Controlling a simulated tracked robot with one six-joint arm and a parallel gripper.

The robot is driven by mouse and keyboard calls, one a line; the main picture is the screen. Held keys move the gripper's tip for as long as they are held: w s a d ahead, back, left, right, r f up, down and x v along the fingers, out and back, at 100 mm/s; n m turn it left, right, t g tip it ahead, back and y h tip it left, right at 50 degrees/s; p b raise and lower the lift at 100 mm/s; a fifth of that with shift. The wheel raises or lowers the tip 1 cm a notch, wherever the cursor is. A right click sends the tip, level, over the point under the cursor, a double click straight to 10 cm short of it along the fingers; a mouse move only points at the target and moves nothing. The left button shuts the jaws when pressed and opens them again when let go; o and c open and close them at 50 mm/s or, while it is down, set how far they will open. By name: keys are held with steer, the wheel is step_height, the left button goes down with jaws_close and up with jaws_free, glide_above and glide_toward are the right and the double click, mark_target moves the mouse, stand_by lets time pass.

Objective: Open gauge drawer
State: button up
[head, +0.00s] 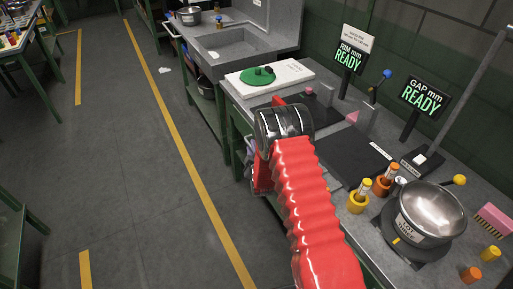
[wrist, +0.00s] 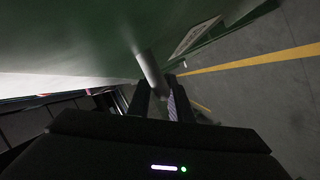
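In the wrist view, a grey rod-like bar (wrist: 151,72), which looks like a drawer handle, stands out from a dark green panel (wrist: 75,50). My gripper (wrist: 160,98) has its two dark fingers apart, one on each side of the bar's near end. I cannot tell whether the fingers press on it. A pale framed label (wrist: 193,36) sits on the green surface beside the bar. Which drawer this is cannot be read. In the head view my red arm reaches down past the bench's front edge, and my gripper and the drawer front are hidden.
The grey bench (head: 345,200) carries a steel pot (head: 432,212), a black mat (head: 345,155), a white board with a green disc (head: 257,76) and two READY displays, RIM (head: 350,57) and GAP (head: 426,96). A sink (head: 232,43) lies beyond.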

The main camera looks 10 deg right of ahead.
steer(key=shift+c, duration=0.5)
jaws_close()
